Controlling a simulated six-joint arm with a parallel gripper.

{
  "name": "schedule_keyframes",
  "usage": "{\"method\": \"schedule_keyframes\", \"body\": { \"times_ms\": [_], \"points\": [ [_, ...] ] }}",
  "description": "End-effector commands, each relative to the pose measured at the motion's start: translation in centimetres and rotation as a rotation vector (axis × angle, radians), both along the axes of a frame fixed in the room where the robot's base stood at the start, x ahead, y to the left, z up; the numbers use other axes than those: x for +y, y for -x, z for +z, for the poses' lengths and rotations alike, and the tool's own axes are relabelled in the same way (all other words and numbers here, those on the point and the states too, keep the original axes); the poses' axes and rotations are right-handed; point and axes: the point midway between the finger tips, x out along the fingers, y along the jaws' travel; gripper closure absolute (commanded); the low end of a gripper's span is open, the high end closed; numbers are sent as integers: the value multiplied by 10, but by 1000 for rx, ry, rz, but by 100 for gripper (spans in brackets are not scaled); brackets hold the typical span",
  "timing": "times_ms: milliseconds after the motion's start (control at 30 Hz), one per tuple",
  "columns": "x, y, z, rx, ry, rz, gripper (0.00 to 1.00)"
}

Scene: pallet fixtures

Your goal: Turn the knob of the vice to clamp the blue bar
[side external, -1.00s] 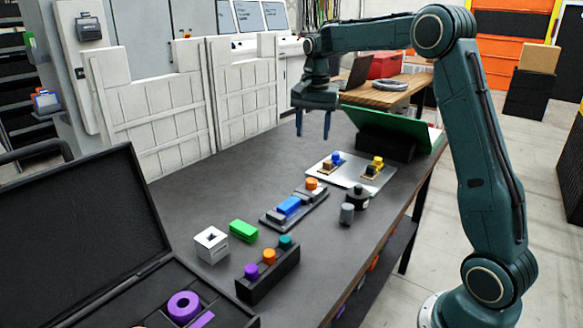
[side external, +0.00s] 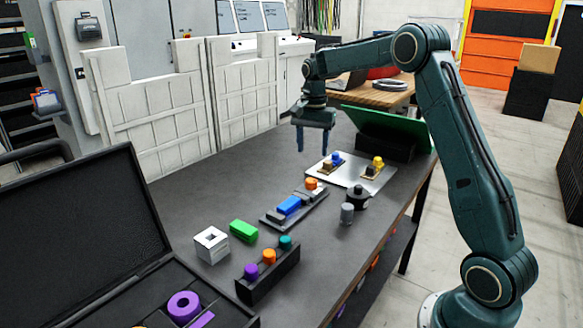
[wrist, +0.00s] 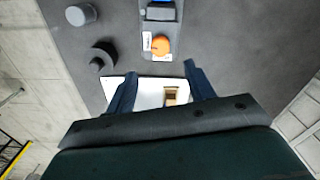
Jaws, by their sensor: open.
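The vice (side external: 270,218) is a long dark fixture lying on the grey table. The blue bar (side external: 289,205) sits in it, and an orange knob (side external: 311,184) is at its far end. In the wrist view the orange knob (wrist: 161,46) shows ahead of the fingers, with the blue bar (wrist: 160,13) partly cut off at the top edge. My gripper (side external: 313,153) is open and empty, pointing down, above and beyond the knob near the white plate. Its two fingers also show apart in the wrist view (wrist: 158,82).
A white plate (side external: 319,177) carries a blue-topped and a yellow-topped piece. A black round part (side external: 357,199) and a grey cylinder (side external: 347,213) stand right of the vice. A green block (side external: 243,230), white block (side external: 211,245) and knob rack (side external: 268,280) are nearer.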

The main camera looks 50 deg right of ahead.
Motion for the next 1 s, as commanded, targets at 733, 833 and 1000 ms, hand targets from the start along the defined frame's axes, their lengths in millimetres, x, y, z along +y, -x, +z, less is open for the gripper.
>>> {"method": "schedule_keyframes", "body": {
  "times_ms": [733,833,1000],
  "points": [
    [0,0,-98,0,0,0,47],
    [0,0,-101,0,0,0,47],
    [0,0,-103,0,0,0,47]
  ]
}}
